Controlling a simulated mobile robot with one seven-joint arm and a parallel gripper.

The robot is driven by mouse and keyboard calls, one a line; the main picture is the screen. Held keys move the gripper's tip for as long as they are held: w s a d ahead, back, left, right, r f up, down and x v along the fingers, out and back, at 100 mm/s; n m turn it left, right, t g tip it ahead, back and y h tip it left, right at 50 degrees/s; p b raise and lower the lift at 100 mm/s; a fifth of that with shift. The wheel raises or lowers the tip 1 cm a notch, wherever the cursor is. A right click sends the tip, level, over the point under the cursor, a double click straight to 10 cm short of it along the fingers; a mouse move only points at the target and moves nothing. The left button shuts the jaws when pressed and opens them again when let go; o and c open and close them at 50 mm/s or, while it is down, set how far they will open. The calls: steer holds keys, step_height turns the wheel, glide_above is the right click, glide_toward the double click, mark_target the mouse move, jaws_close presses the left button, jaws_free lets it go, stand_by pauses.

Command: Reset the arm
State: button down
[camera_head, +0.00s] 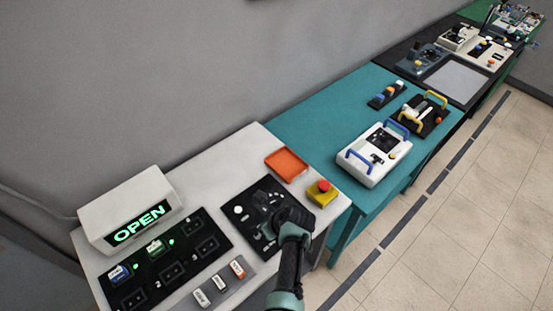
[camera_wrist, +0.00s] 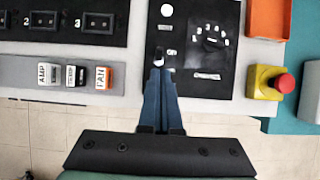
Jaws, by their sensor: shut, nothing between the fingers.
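My gripper (camera_wrist: 160,76) is shut and empty in the wrist view, its two blue fingers together over the lower edge of the black control panel (camera_wrist: 223,75). In the head view my arm reaches up from the bottom and covers part of this panel (camera_head: 240,210). The panel carries a dark dial (camera_wrist: 211,38) with white marks around it and a white button (camera_wrist: 167,10). From these views I cannot tell whether the fingertips touch the panel.
Several labelled plugs (camera_wrist: 75,76) lie nearby. An orange tray (camera_head: 286,163) and a yellow box with a red button (camera_head: 322,192) are right. A teal table (camera_head: 300,118) with devices stands beyond; floor is clear.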

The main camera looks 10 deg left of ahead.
steer(key=w+d+r+n+t+h+b, duration=0.1)
steer(key=w+d+r+n+t+b, duration=0.2)
steer(key=w+r, duration=0.45)
steer(key=w+d+r+n+t+b, duration=0.1)
steer(key=w+r+n+t+b, duration=0.25)
steer(key=w+r+n, duration=0.35)
step_height(320, 180, up, 14)
steer(key=d+n+t+b, duration=0.2)
steer(key=t, duration=0.2)
steer(key=s+d+r+n+t+h+b, duration=0.1)
steer(key=s+d+r+n+t+b, duration=0.25)
steer(key=r, duration=0.75)
steer(key=s+r+n+t+h+b, duration=0.15)
steer(key=s+r+n+t, duration=0.35)
steer(key=r, duration=0.6)
steer(key=s+r+n+t+b, duration=0.2)
steer(key=s+r, duration=0.3)
steer(key=s, duration=0.4)
steer(key=s+d+r+n+t+h+b, duration=0.1)
steer(key=s+r+n+t, duration=0.1)
steer(key=s+r, duration=0.3)
steer(key=s+n, duration=0.1)
steer(key=s, duration=0.3)
steer(key=shift+s+r+t+b, duration=0.15)
steer(key=shift+r+t+b, duration=0.15)
steer(key=shift+t+b, duration=0.1)
steer(key=shift+d, duration=0.1)
